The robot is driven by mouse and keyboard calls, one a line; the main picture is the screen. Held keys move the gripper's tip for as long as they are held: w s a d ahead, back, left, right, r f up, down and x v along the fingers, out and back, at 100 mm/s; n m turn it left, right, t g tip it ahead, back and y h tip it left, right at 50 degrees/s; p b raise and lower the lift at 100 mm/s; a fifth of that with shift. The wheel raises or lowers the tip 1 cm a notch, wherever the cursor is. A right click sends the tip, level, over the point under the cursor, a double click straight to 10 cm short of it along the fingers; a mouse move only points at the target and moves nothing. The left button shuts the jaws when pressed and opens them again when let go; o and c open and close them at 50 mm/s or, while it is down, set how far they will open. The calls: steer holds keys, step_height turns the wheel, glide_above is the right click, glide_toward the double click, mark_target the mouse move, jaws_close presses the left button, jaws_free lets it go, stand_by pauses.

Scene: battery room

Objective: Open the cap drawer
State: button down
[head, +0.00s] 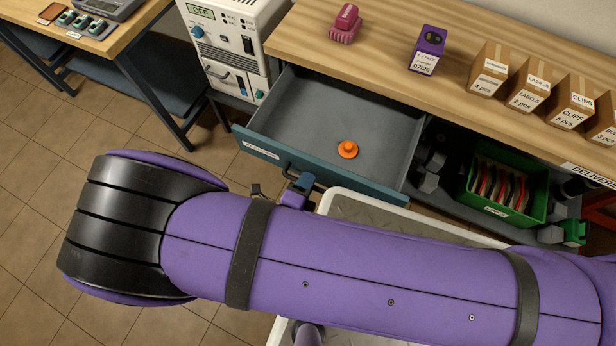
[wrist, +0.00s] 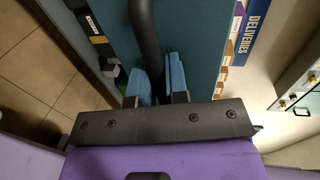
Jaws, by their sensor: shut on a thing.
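The cap drawer (head: 350,181) is pulled out from under the wooden counter in the head view, with its grey inside showing. A single orange cap (head: 347,149) lies on its floor. The drawer's teal front carries a small label and a dark bar handle (wrist: 146,40). My gripper (head: 300,187) is at the handle in the head view, partly hidden by my purple arm. In the wrist view, the blue finger pads of my gripper (wrist: 157,85) are on either side of the handle bar, shut on it.
A white charger unit (head: 225,50) stands left of the drawer. On the counter (head: 385,45) are a pink part (head: 344,23), a purple box (head: 427,50) and several cardboard boxes (head: 488,68). A green bin (head: 515,215) is right of the drawer. A pale-rimmed tray (head: 330,200) lies below the drawer front.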

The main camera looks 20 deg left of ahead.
steer(key=shift+s, duration=0.5)
steer(key=c, duration=1.1)
jaws_free()
steer(key=shift+c, duration=0.2)
